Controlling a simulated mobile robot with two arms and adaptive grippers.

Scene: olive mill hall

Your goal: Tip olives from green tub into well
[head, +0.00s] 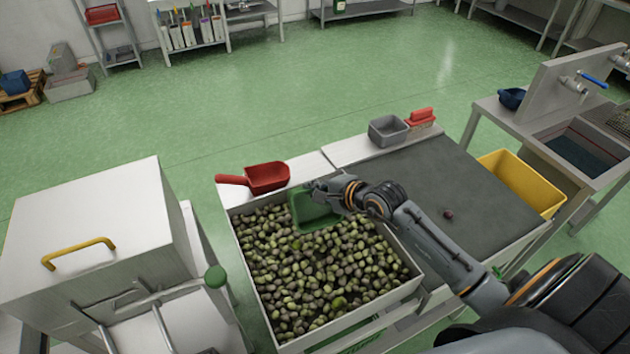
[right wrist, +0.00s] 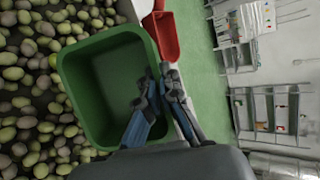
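My right gripper (head: 316,187) is shut on the rim of the green tub (head: 314,214), one finger inside the wall and one outside. The tub is over the back part of the well (head: 352,316), which is full of green and dark olives. In the right wrist view the tub (right wrist: 85,95) shows its open mouth. The inside that shows looks empty; the part behind the fingers (right wrist: 160,78) is hidden. I cannot tell whether the tub touches the olives. My left gripper is not in view.
A red scoop (head: 266,177) lies on the ledge behind the well. A grey bin (head: 388,130) and a red-handled brush (head: 421,121) stand farther right. A single dark olive (head: 448,214) lies on the dark worktop (head: 470,185). A yellow crate (head: 520,184) is beyond, and a steel machine (head: 100,230) stands left.

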